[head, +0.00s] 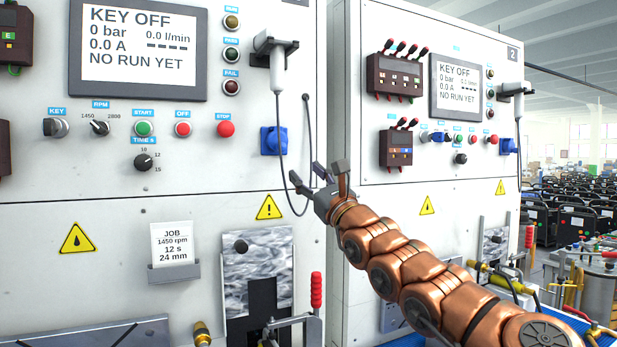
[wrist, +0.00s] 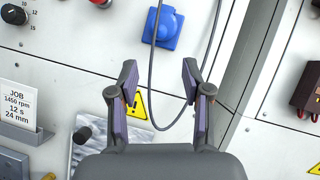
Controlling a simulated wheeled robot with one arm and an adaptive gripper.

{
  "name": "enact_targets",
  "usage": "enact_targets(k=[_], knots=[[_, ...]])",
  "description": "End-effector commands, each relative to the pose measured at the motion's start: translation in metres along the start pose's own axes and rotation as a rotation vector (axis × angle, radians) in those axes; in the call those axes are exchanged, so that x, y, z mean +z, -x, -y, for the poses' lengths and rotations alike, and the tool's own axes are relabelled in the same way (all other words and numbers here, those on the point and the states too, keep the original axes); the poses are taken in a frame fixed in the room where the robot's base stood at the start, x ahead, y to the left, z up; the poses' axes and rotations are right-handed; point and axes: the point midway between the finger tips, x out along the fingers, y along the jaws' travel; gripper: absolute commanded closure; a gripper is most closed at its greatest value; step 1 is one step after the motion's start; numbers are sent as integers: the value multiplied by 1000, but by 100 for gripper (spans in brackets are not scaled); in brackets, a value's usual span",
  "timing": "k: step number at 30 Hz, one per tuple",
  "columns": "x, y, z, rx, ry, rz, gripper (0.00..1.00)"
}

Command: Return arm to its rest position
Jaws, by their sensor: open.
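My gripper (head: 318,181) is at the end of my copper-coloured arm, in front of the right part of the near test panel (head: 200,199). In the wrist view my gripper (wrist: 158,80) is open, with its two dark fingers apart and no object held. A dark cable (wrist: 153,60) hangs in a loop behind and between the fingers. I cannot tell whether a finger touches it. A blue socket (head: 272,141) is on the panel beyond the fingertips; it also shows in the wrist view (wrist: 167,29).
A white handheld unit (head: 272,50) hangs in a holder above the socket. The near panel has a KEY OFF screen (head: 139,48), knobs and buttons. A job card (head: 172,244) sits below. A second panel (head: 455,158) stands at right. A red-handled clamp (head: 316,290) stands low near my arm.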

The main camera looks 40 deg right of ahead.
Motion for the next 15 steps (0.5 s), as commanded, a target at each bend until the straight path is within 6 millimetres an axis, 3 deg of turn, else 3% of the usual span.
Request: enact_targets(k=[15], knots=[[4,-1,-4,8,11,7,51]])
